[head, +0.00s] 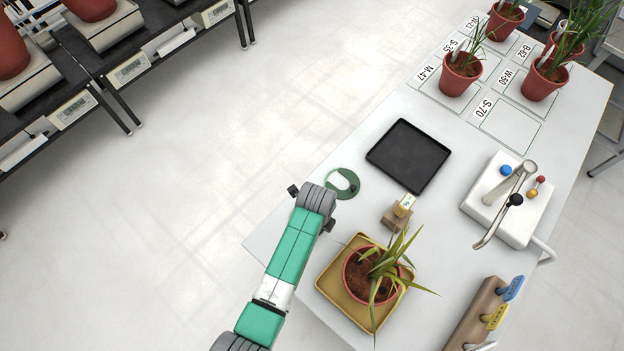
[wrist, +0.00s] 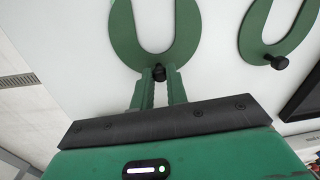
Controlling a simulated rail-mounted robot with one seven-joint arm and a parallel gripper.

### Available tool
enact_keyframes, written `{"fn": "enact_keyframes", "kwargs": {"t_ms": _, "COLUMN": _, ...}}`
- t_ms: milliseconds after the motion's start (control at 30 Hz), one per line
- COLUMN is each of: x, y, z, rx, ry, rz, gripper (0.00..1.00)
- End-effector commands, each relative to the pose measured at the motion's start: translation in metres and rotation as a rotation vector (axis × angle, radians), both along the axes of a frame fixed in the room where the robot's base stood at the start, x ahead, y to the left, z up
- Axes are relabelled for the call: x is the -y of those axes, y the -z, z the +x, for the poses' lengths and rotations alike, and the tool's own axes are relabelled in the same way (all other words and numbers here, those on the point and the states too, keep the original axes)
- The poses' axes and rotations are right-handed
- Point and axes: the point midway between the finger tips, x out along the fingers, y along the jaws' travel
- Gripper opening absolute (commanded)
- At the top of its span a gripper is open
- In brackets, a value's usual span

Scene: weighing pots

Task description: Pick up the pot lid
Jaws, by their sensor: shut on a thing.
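In the wrist view, a green U-shaped pot lid (wrist: 176,50) with a wide slot is straight ahead of my gripper (wrist: 159,80). Both fingers are closed around its small black knob (wrist: 158,70). I cannot tell whether the lid touches the white surface. A second green U-shaped lid (wrist: 251,38) with its own black knob (wrist: 279,62) lies to the right. In the head view, one green lid (head: 351,191) shows on the white table, just right of my wrist; it seems to be the second one. My fingers and the held lid are hidden there behind my arm.
A black tray (head: 409,154) lies right of the visible lid. A plant pot (head: 352,270) stands on a yellow tray (head: 327,281) near my arm. A small wooden block (head: 394,219), a white tap unit (head: 505,210) and a peg rack (head: 474,315) are close. Several potted plants (head: 460,76) stand at the back.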

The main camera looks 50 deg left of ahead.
Motion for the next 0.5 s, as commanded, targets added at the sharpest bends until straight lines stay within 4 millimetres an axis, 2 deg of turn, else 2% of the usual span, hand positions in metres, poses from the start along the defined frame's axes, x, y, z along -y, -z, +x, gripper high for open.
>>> {"fn": "enact_keyframes", "kwargs": {"t_ms": 233, "x": 0.000, "y": -0.005, "z": 0.000, "rx": 0.000, "ry": 0.000, "rz": 0.000, "gripper": 0.00}}
{"fn": "enact_keyframes", "kwargs": {"t_ms": 500, "x": 0.002, "y": -0.039, "z": -0.003, "rx": -0.001, "ry": 0.000, "rz": 0.000, "gripper": 0.00}}
